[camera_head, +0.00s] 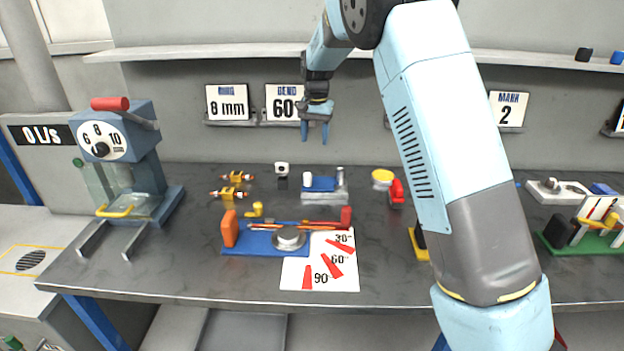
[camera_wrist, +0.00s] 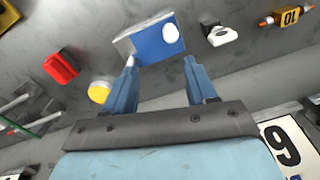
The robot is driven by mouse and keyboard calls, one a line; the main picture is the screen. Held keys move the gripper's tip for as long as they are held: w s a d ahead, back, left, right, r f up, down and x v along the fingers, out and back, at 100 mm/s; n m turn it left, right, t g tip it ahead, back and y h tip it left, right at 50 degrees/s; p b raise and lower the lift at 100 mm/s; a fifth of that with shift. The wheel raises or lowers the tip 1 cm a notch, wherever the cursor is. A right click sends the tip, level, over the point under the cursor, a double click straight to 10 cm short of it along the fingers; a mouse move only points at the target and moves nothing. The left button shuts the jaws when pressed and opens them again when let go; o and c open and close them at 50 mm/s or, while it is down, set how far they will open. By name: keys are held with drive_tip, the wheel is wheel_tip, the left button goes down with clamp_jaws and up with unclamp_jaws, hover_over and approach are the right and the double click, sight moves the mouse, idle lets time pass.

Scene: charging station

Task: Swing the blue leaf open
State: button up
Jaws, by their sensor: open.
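The blue leaf (camera_head: 322,184) lies on a small grey metal block (camera_head: 325,199) in the middle of the bench, with a white knob (camera_head: 308,180) at its left and a grey upright post at its right. In the wrist view the blue leaf (camera_wrist: 150,47) and its white knob (camera_wrist: 171,33) show just beyond the fingertips. My gripper (camera_head: 314,136) hangs above and behind the block in the head view, pointing down. In the wrist view my gripper (camera_wrist: 160,64) has its two fingers wide apart with nothing between them. It appears apart from the leaf.
Left of the block lie two yellow-orange connectors (camera_head: 236,177) and a white-topped block (camera_head: 282,169). To its right are a yellow round button (camera_head: 383,176) and a red part (camera_head: 397,190). A blue bending fixture (camera_head: 262,249) stands in front. Sign cards (camera_head: 227,102) line the wall behind.

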sight(308, 173)
drive_tip(key=f, duration=0.5)
drive_tip(key=w+a+f, duration=0.1)
drive_tip(key=f, duration=0.5)
drive_tip(key=a+f, duration=0.1)
drive_tip(key=f, duration=0.4)
drive_tip(key=shift+w+a+f, duration=0.1)
drive_tip(key=shift+w+f, duration=0.15)
drive_tip(key=shift+f, duration=0.05)
drive_tip(key=shift+c, duration=0.2)
clamp_jaws()
